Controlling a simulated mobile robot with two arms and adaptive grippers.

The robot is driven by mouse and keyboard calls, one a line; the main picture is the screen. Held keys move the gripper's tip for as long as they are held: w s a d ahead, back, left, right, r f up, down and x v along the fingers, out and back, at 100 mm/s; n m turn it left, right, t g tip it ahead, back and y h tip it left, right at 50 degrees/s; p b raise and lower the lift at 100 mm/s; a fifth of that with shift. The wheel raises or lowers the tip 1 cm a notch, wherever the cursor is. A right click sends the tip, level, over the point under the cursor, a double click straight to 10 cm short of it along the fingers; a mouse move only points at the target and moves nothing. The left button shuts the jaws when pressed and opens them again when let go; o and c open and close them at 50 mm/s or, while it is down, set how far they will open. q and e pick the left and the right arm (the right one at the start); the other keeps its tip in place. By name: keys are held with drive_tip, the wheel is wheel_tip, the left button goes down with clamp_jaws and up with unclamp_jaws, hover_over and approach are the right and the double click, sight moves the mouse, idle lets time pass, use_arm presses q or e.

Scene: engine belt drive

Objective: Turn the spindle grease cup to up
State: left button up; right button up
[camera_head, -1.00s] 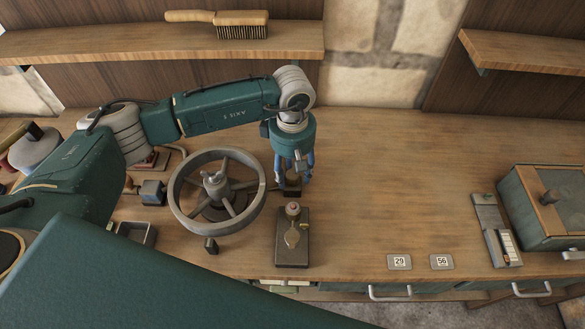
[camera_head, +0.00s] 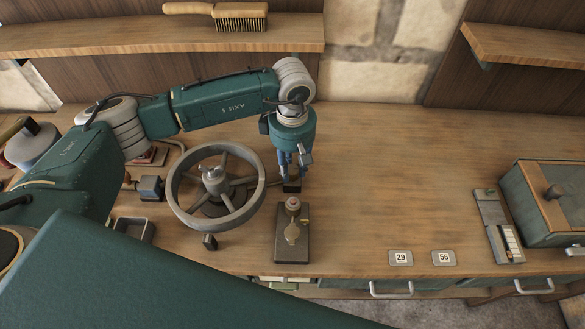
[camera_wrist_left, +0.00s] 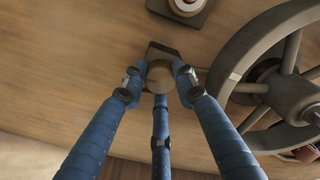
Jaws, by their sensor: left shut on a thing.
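The spindle grease cup appears to be the round, dull brass-coloured piece (camera_wrist_left: 160,76) on a small dark block (camera_wrist_left: 165,50) in the left wrist view. In the head view the dark block (camera_head: 292,187) stands on the bench just right of the grey handwheel, and the cup is mostly hidden by my fingers. My left gripper (camera_head: 292,172) points down over it, with blue fingers closed around the round piece, as the left wrist view also shows (camera_wrist_left: 159,80). I cannot make out a mark showing which way the cup faces. My right gripper is not in view.
The grey handwheel (camera_head: 215,188) stands close left of my left gripper. A dark plate with a brass lever and reddish button (camera_head: 292,248) lies just in front. Tags 29 (camera_head: 401,258) and 56 (camera_head: 444,258) and a green box (camera_head: 548,205) are to the right. The bench's middle right is clear.

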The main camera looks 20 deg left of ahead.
use_arm(q)
drive_tip(key=n+b, duration=0.6)
drive_tip(key=shift+f, duration=0.2)
drive_tip(key=shift+n+b, duration=0.95)
drive_tip(key=shift+n, duration=0.05)
drive_tip(key=n+b, duration=0.3)
drive_tip(key=n, duration=0.1)
drive_tip(key=shift+w+r, duration=0.1)
drive_tip(key=n+b, duration=0.2)
drive_tip(key=n, duration=0.2)
drive_tip(key=shift+r+n+b, duration=0.15)
drive_tip(key=shift+n+b, duration=0.15)
drive_tip(key=shift+r, duration=0.1)
drive_tip(key=o, duration=1.1)
drive_tip(key=shift+o, duration=0.2)
